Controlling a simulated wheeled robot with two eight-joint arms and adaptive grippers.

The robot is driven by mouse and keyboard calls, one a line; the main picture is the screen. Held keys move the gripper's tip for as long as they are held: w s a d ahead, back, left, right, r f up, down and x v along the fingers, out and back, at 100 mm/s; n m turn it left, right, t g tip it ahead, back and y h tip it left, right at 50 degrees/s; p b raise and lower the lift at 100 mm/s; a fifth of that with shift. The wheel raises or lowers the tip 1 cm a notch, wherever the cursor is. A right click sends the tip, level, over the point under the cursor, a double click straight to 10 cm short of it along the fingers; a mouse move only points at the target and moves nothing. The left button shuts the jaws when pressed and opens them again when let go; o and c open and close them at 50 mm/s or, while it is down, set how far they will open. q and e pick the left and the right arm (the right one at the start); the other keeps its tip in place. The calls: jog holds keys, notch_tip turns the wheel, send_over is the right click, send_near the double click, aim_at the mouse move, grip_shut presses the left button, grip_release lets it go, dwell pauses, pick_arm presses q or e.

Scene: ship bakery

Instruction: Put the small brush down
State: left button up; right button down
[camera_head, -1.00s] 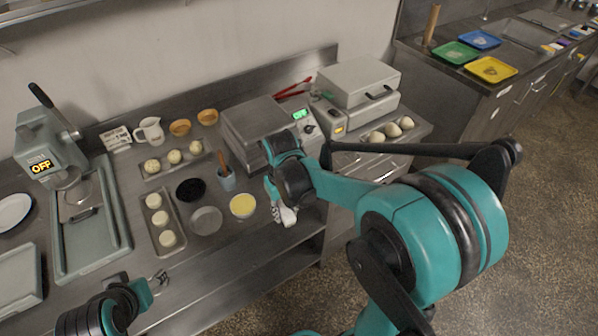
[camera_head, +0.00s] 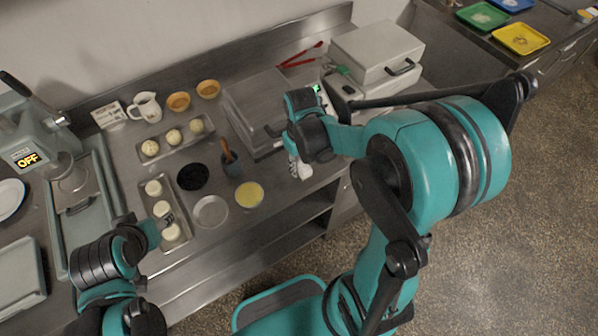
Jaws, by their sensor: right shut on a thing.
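My right gripper (camera_head: 293,150) hangs below its dark wrist in front of the grey press-like machine, near the front edge of the steel counter. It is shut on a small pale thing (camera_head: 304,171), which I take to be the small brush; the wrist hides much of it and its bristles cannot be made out.
A yellow-filled bowl (camera_head: 249,194), an empty metal bowl (camera_head: 211,212) and a dark bowl (camera_head: 193,177) stand left of the right gripper. The dough tray (camera_head: 182,239) lies farther left. Bare counter (camera_head: 270,210) shows along the front edge.

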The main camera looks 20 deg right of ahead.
aim_at(300, 171)
jog(key=shift+w+d+f, duration=0.1)
jog(key=shift+w+f, duration=0.35)
jog(key=shift+w, duration=0.2)
jog(key=shift+f+b, duration=0.9)
jog(key=shift+f, duration=1.1)
jog(key=shift+s+f+b, duration=0.1)
jog(key=shift+f+b, duration=0.2)
jog(key=shift+b, duration=0.1)
jog(key=c, duration=1.3)
grip_release()
jog(key=shift+o, duration=0.7)
jog(key=shift+f, duration=0.1)
